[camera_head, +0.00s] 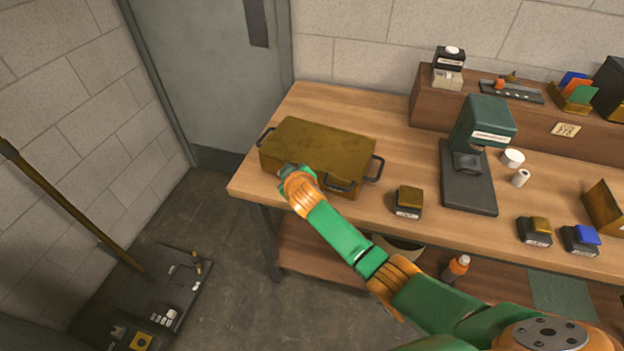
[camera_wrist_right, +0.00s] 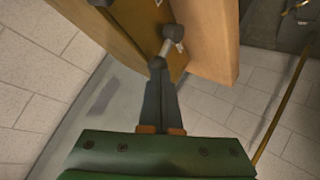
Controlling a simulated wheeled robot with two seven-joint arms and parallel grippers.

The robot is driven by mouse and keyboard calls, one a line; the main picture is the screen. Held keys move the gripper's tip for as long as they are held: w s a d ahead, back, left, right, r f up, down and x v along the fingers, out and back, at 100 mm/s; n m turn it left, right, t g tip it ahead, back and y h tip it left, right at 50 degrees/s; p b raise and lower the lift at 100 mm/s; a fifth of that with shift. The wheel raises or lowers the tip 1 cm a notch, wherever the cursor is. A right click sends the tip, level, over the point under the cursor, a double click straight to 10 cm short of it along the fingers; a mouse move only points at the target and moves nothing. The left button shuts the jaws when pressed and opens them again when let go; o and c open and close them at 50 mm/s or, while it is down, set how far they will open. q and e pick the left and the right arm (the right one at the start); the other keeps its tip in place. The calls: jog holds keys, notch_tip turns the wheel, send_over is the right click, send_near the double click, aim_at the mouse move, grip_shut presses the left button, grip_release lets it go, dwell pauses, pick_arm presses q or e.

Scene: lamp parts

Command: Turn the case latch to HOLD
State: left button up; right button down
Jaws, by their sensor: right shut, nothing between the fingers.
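A brown-gold case (camera_head: 318,145) sits shut on the left end of the wooden bench, with dark handles on its sides. My right gripper (camera_head: 287,170) is at the case's near front face, its fingers mostly hidden by my wrist. In the right wrist view the fingers (camera_wrist_right: 157,75) are closed together and empty. Their tips are at or very near a small latch (camera_wrist_right: 172,40) with a pale bar and dark knobbed ends on the case (camera_wrist_right: 120,22). I cannot tell whether they touch. No latch marking is readable. My left gripper is not in view.
The wooden bench (camera_head: 400,215) has its front edge just below the case. A small dark block with a gold top (camera_head: 408,201) and a green press-like device (camera_head: 480,130) stand to the right. A dark floor platform with a pole (camera_head: 75,215) is at left.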

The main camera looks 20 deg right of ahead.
jog(key=shift+w+a+f+n+g+h, duration=0.1)
jog(key=shift+w+a+n+g+h, duration=0.3)
jog(key=shift+w+a+g, duration=0.2)
jog(key=shift+s+d, duration=0.1)
jog(key=shift+r+p, duration=0.75)
jog(key=shift+r, duration=0.1)
